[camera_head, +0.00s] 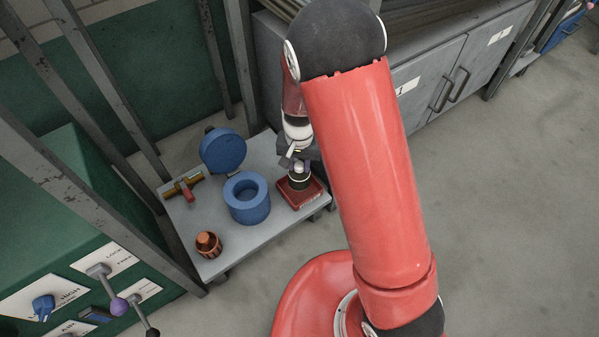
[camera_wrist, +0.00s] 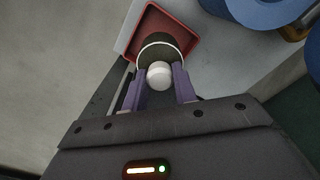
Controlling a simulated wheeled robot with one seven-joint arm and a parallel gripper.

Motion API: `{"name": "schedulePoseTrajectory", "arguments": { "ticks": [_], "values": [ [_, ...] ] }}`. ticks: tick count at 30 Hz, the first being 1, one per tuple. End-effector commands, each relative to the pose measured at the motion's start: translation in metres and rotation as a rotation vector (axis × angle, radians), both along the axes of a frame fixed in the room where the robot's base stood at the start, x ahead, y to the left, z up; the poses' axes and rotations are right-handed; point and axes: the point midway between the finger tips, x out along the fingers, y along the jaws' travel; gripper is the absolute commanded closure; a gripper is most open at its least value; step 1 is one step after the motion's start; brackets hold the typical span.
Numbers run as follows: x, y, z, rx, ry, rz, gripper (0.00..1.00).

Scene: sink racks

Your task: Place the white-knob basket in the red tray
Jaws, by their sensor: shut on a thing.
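The white-knob basket (camera_wrist: 154,55) is dark with a pale rim and a round white knob (camera_wrist: 159,75) on top. My gripper (camera_wrist: 164,84) is shut on the white knob, with one purple finger on each side of it. The red tray (camera_wrist: 183,24) is a square shallow tray at the corner of the grey table. In the head view the basket (camera_head: 299,182) stands upright over the red tray (camera_head: 301,197), below my gripper (camera_head: 299,164). The basket's underside is hidden, so I cannot tell if it touches the tray floor.
On the grey table (camera_head: 218,259) stand a blue ring-shaped vessel (camera_head: 238,209) with a raised round lid (camera_head: 222,150), a copper-coloured basket (camera_head: 208,245) and a brass valve with a red handle (camera_head: 187,191). A grey cabinet (camera_head: 437,75) stands behind. A green panel with levers (camera_head: 110,287) is at left.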

Motion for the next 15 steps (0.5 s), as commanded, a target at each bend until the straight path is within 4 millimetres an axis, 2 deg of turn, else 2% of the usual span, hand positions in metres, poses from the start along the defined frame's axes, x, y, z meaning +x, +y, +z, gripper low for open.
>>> {"name": "schedulePoseTrajectory", "arguments": {
  "ticks": [9, 15],
  "values": [
    [0.000, 0.000, -0.041, -0.001, 0.001, -0.001, 1.00],
    [0.000, 0.000, -0.041, 0.000, -0.001, 0.000, 1.00]
  ]
}}
